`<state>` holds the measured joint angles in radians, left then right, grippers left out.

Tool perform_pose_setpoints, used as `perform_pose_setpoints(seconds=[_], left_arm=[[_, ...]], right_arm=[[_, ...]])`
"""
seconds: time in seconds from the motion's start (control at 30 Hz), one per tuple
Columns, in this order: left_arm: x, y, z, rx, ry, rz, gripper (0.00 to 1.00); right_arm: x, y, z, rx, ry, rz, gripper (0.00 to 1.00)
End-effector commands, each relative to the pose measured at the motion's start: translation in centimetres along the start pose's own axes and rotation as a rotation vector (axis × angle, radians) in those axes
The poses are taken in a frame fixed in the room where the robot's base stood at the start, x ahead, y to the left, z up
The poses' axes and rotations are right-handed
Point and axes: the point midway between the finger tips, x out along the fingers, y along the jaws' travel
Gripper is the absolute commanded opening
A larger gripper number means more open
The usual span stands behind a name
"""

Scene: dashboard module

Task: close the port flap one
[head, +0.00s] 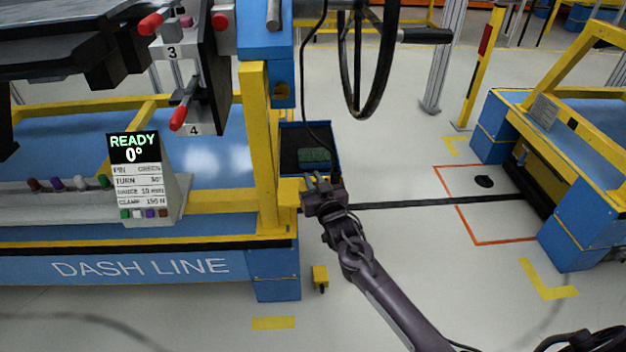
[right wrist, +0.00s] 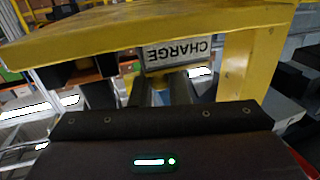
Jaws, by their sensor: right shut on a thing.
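My right gripper (head: 312,186) is low at the right end of the dash line bench, beside a small yellow box-like part (head: 289,192). In the right wrist view my right gripper (right wrist: 160,92) reaches under a yellow plate, beside an upside-down CHARGE label (right wrist: 178,51). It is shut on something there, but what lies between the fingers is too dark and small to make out. I cannot clearly make out port flap one in either view. My left gripper is not in view.
A yellow post (head: 262,145) stands left of my right gripper. A blue bin (head: 331,139) with a dark green thing in it sits just behind. A black steering wheel (head: 368,60) hangs above. A display post (head: 134,146) reads READY 0°.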

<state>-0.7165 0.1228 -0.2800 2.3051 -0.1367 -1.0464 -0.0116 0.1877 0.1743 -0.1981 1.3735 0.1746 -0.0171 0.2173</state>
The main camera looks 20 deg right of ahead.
Motion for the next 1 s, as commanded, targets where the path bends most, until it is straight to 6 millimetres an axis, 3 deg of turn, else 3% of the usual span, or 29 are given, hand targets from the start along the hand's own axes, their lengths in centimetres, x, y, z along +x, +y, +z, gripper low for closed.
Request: perform_pose_setpoints(seconds=[0.4, 0.43, 0.57, 0.87, 1.0], left_arm=[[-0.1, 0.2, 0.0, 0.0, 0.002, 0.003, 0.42], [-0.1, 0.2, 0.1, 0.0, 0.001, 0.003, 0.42], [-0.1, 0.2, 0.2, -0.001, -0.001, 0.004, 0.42], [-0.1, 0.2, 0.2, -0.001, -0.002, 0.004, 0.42], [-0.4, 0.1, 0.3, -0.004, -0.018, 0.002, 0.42]], right_arm=[[0.0, 0.0, 0.1, 0.009, 0.0, 0.0, 0.0], [0.0, 0.0, 0.1, 0.009, 0.0, 0.0, 0.16], [0.0, 0.0, 0.1, 0.008, 0.0, 0.0, 0.33], [-0.1, 0.0, 0.1, 0.007, 0.001, 0.0, 0.34], [-1.4, 0.0, 0.0, 0.007, -0.001, 0.0, 0.34]])
